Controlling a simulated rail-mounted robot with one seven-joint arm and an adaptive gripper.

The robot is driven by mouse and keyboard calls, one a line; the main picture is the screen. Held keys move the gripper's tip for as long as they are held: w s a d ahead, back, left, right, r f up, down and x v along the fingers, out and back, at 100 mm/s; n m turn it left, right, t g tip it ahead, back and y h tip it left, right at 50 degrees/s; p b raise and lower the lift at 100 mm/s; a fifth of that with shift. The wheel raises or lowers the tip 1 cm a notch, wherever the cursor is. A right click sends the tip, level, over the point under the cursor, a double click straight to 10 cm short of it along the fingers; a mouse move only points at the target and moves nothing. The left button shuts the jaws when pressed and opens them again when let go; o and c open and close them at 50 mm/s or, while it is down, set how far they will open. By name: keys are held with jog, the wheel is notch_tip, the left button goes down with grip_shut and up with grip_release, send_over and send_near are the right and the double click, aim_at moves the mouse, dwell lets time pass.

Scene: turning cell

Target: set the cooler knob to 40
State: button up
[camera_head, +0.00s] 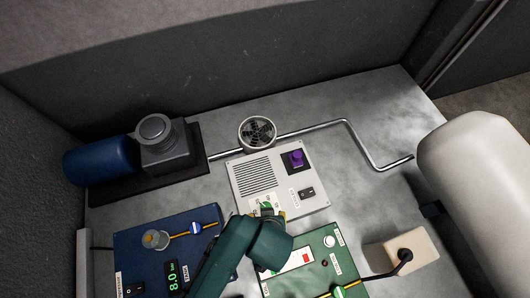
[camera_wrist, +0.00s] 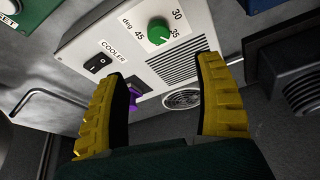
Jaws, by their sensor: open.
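The cooler is a light grey box (camera_head: 308,207) in the middle of the bench. Its green knob (camera_wrist: 159,31) sits on a white dial plate in the wrist view, with 30, 35 and 45 readable around it. I cannot make out a 40 mark or the exact pointer setting. In the head view the knob (camera_head: 265,205) is small and partly hidden by my gripper. My gripper (camera_wrist: 162,68) is open and empty, its two yellow fingers apart. The knob appears beyond the fingertips, between their lines, and is not held.
The cooler box also carries a black rocker switch (camera_wrist: 99,63), a vent grille (camera_wrist: 178,62) and a purple knob (camera_head: 296,157). A round fan (camera_head: 257,133) and a bent pipe (camera_head: 347,125) lie behind. Blue (camera_head: 135,240) and green (camera_head: 345,257) panels stand close in front.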

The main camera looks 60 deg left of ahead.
jog(key=b+x, duration=0.3)
jog(key=x, duration=1.3)
jog(key=shift+w+a, duration=0.1)
jog(key=shift+w, duration=0.1)
jog(key=c, duration=1.2)
